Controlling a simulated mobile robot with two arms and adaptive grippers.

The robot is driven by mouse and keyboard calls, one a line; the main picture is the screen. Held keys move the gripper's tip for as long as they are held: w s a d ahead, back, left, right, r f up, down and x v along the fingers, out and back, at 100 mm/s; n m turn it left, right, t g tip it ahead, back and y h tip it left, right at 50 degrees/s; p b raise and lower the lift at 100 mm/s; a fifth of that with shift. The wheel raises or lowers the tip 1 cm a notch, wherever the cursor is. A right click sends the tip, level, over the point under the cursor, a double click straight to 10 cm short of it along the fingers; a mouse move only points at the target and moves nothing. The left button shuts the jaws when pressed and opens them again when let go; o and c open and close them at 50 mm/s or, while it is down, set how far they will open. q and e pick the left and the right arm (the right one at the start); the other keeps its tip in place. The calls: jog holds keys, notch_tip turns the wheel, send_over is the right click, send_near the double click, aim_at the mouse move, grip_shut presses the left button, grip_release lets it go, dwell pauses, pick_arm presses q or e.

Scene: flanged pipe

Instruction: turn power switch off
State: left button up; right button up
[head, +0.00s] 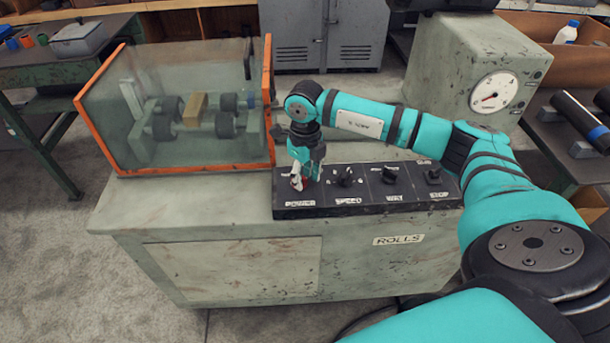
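The power switch (297,184) is a small control with some red on it, above the POWER label at the left end of the black control panel (400,206). My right gripper (302,178) points down right over it, with its fingertips at or very near the switch. The fingers hide most of the switch, so its position and any contact cannot be made out. The finger gap is too small in the picture to tell open from shut. My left gripper is not in the head view.
Black knobs for SPEED (345,177) and others sit to the right on the panel. A clear guard box with orange edges (270,100) stands close on the left of my gripper. A dial gauge housing (470,60) stands behind my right arm. The machine top in front-left is clear.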

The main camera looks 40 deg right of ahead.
aim_at(305, 179)
notch_tip(305, 179, up, 12)
dwell(0.6)
dwell(0.4)
